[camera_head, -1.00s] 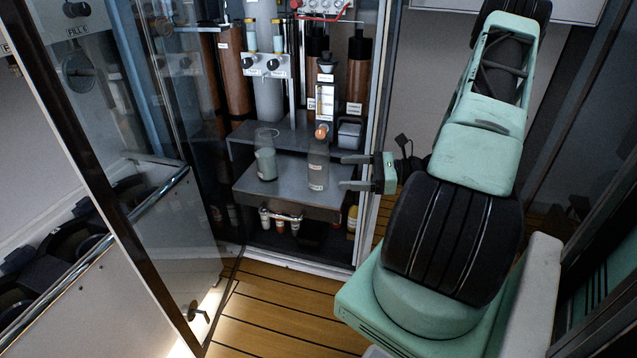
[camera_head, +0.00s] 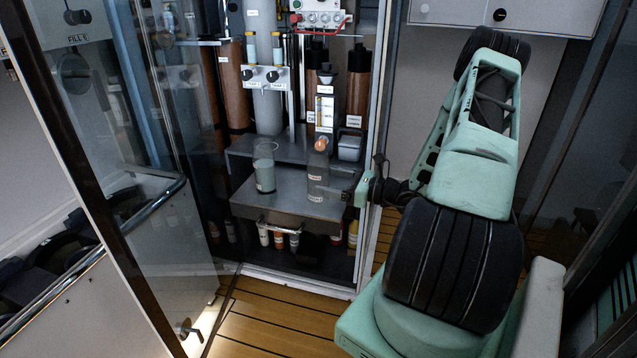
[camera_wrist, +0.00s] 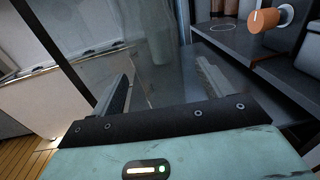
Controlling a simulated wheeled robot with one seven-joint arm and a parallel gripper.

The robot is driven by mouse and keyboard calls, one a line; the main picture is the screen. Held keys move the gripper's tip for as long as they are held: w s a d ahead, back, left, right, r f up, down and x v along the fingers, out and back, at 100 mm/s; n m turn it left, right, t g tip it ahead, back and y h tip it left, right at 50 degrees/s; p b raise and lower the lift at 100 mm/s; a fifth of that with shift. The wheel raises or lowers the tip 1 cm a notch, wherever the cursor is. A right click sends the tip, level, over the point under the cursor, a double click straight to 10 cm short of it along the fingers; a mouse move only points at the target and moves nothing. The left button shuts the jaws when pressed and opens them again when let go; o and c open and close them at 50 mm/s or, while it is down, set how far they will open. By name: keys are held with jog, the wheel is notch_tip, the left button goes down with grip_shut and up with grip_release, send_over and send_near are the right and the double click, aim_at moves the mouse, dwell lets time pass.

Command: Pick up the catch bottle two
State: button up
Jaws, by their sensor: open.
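A clear, labelled bottle (camera_head: 317,172) stands upright at the right of the grey shelf in the cabinet. A second clear vessel (camera_head: 264,172) with pale liquid stands on the shelf to its left. The lettering is too small to tell which is catch bottle two. My gripper (camera_head: 330,189) is open at the right bottle, its fingers reaching in from the right at about the lower half of the bottle. In the wrist view my open fingers (camera_wrist: 163,78) point forward, with clear, glassy shapes (camera_wrist: 152,45) between and beyond them. Contact cannot be told.
The grey shelf (camera_head: 275,203) has a raised step behind it. An orange-ended knob (camera_head: 320,144) sits just above the right bottle and shows in the wrist view (camera_wrist: 266,20). The cabinet's right frame (camera_head: 372,130) is close to my wrist. A glass door (camera_head: 150,150) stands open at left.

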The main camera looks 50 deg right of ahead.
aim_at(312, 178)
jog(key=shift+b+x, duration=0.75)
jog(key=shift+x, duration=2.05)
jog(key=shift+c, duration=0.3)
jog(key=c, duration=1)
